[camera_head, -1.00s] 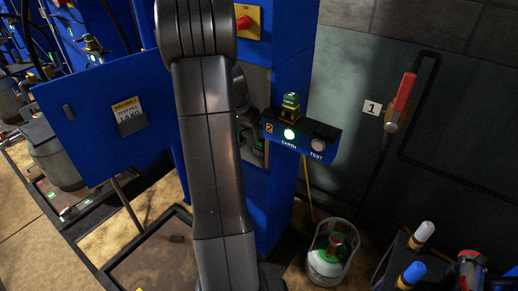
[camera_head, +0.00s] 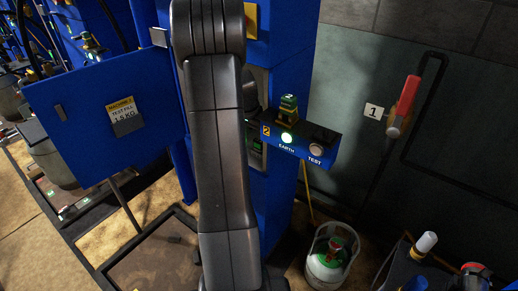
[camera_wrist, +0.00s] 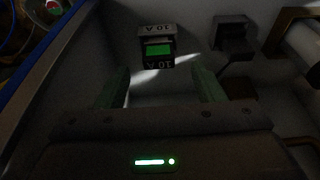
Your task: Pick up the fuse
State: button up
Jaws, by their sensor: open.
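The fuse (camera_wrist: 158,50) is a small block marked 10 A with a bright green face, on the grey inner wall of the cabinet in the wrist view. My gripper (camera_wrist: 161,78) is open, with one finger at each side of the picture's middle. The fuse appears just beyond the fingertips, roughly centred between them, and no finger visibly touches it. In the head view my arm reaches into the open blue cabinet (camera_head: 283,205) and hides most of its inside, including the gripper's tips.
A dark fitting (camera_wrist: 232,36) sits right of the fuse, and a framed part (camera_wrist: 300,38) lies farther right. The open blue door (camera_head: 75,110) stands left of my arm. A ledge (camera_head: 300,147) with EARTH and TEST buttons juts out at right, carrying a green-and-black device (camera_head: 288,108).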

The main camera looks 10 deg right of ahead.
aim_at(258, 141)
jog(key=x, duration=0.5)
jog(key=shift+s+b, duration=0.1)
jog(key=shift+b, duration=0.2)
jog(key=shift+r, duration=0.1)
jog(key=c, duration=1.1)
jog(key=shift+c, duration=0.2)
jog(key=shift+r, duration=0.15)
